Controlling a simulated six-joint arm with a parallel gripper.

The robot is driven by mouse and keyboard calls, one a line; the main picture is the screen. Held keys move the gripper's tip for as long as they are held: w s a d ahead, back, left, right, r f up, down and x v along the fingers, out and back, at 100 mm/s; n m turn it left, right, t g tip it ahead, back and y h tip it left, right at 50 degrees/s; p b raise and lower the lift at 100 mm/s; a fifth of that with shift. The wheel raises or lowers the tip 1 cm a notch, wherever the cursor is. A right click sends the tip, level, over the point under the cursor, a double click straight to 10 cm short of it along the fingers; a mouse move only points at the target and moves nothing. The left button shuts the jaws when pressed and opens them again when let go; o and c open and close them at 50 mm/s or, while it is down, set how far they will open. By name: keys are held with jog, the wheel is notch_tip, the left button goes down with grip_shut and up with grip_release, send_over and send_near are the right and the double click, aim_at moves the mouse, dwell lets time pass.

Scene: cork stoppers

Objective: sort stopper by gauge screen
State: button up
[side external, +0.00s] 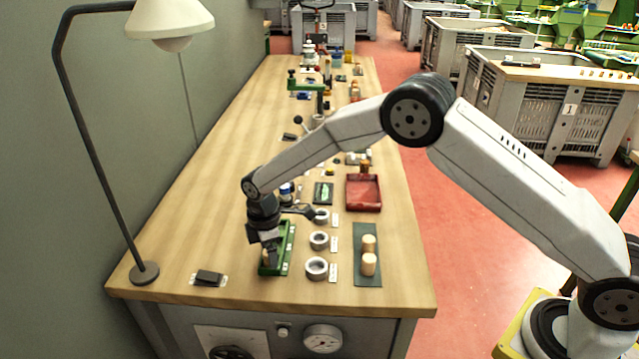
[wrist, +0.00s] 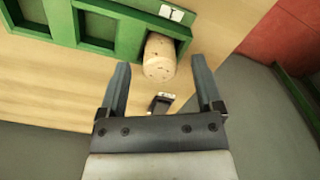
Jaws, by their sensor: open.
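My gripper (side external: 268,248) is low over the near end of the green sorting tray (side external: 289,240). In the wrist view my gripper (wrist: 160,68) is open, its two fingers apart with clear gaps on both sides of a cork stopper (wrist: 160,57). That stopper is in the end compartment of the green tray (wrist: 98,45), beside a white label; the other visible compartments look empty. Two more pale stoppers, a nearer one (side external: 368,265) and a farther one (side external: 368,243), stand on the dark mat (side external: 367,282). Several grey gauge rings (side external: 316,268) stand in a row between tray and mat.
A red tray (side external: 363,193) lies beyond the mat. A dark block (side external: 209,277) on a white card lies left of the green tray. A lamp stand (side external: 143,272) is at the left edge. Clutter fills the far bench; bare wood lies left of the tray.

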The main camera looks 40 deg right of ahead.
jog(key=shift+r, duration=3.4)
jog(key=shift+s+d+r+m, duration=0.2)
jog(key=shift+s+d+m, duration=0.1)
jog(key=shift+d, duration=0.1)
jog(key=s+d+r+m+t, duration=0.1)
jog(key=s+d+r+m, duration=0.1)
jog(key=s+d+m, duration=0.5)
jog(key=s+d+r+m+t, duration=0.1)
jog(key=s+d+m, duration=0.5)
jog(key=s, duration=1.1)
jog(key=shift+s+d+r+m+t, duration=0.3)
jog(key=shift+d+r+m, duration=0.15)
jog(key=shift+d, duration=0.55)
